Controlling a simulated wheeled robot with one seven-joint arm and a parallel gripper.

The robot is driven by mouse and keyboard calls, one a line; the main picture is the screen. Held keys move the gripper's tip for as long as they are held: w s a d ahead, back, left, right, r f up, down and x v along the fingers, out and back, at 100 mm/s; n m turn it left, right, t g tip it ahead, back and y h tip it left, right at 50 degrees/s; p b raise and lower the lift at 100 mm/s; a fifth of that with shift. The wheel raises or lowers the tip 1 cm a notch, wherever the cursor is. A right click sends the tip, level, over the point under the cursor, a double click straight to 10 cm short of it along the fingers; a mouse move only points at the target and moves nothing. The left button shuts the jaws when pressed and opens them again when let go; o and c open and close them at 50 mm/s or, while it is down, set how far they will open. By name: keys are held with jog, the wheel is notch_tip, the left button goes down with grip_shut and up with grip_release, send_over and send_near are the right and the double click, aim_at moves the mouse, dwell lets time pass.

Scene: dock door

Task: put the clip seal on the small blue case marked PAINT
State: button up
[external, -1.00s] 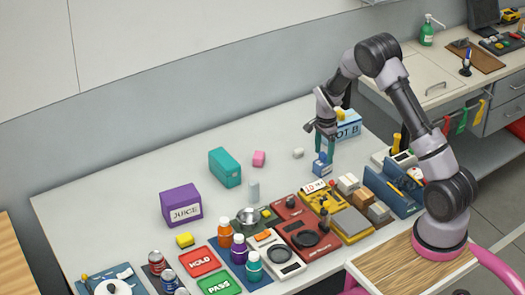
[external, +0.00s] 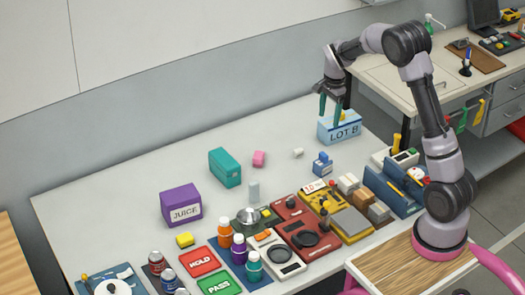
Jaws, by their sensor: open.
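A small blue case (external: 321,169) with a white label stands on the table, right of centre; its lettering is too small to read. A small blue piece (external: 323,156) sits upright on its top; it may be the clip seal, but its form is too small to be sure. My gripper (external: 330,109) is open and empty, with green fingers pointing down. It is above and behind the small case, apart from it, and in the picture it overlaps the light blue box marked LOT B (external: 340,130).
The front is crowded with bottles, red scales (external: 297,228) and a yellow device (external: 318,196). The back left is clear.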

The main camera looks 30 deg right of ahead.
jog(key=s+a+r+n+t+y, duration=0.2)
jog(key=s+r+n+t, duration=0.5)
jog(key=s+r, duration=1.4)
jog(key=s+a+n, duration=0.1)
jog(key=s+n, duration=0.4)
jog(key=s, duration=0.5)
jog(key=shift+s+f+n, duration=0.25)
jog(key=shift+s+n, duration=0.05)
jog(key=shift+n, duration=0.1)
